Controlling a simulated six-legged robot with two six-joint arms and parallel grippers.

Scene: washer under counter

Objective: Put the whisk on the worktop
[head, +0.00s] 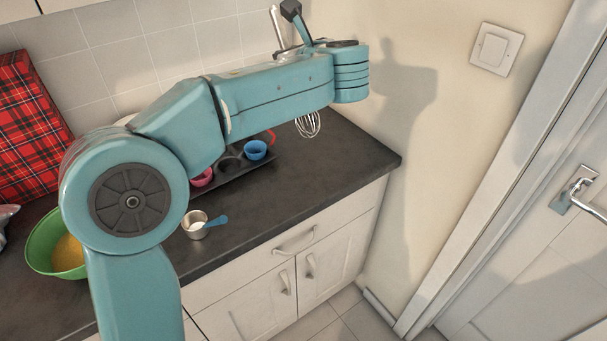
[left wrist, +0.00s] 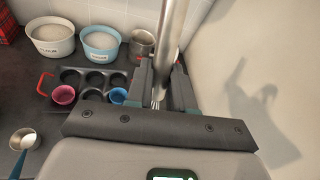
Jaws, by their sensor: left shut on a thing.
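The whisk's wire loops (head: 308,125) hang below my left forearm in the head view, above the back right of the dark worktop (head: 345,160). My arm hides its middle. In the left wrist view the whisk's metal handle (left wrist: 174,35) rises between the fingers of my left gripper (left wrist: 164,84), which is shut on it. The whisk looks roughly upright, slightly tilted. I cannot tell for sure whether its loops touch the worktop. My right gripper is not in view.
A dark muffin tray (left wrist: 75,75) holds a pink cup (left wrist: 63,95) and a blue cup (head: 255,149). Two tubs (left wrist: 52,35) (left wrist: 101,42) and a metal pot (left wrist: 143,44) stand behind. A measuring cup (head: 195,225) and green bowl (head: 42,245) are nearer. The worktop's right end is clear beside the wall.

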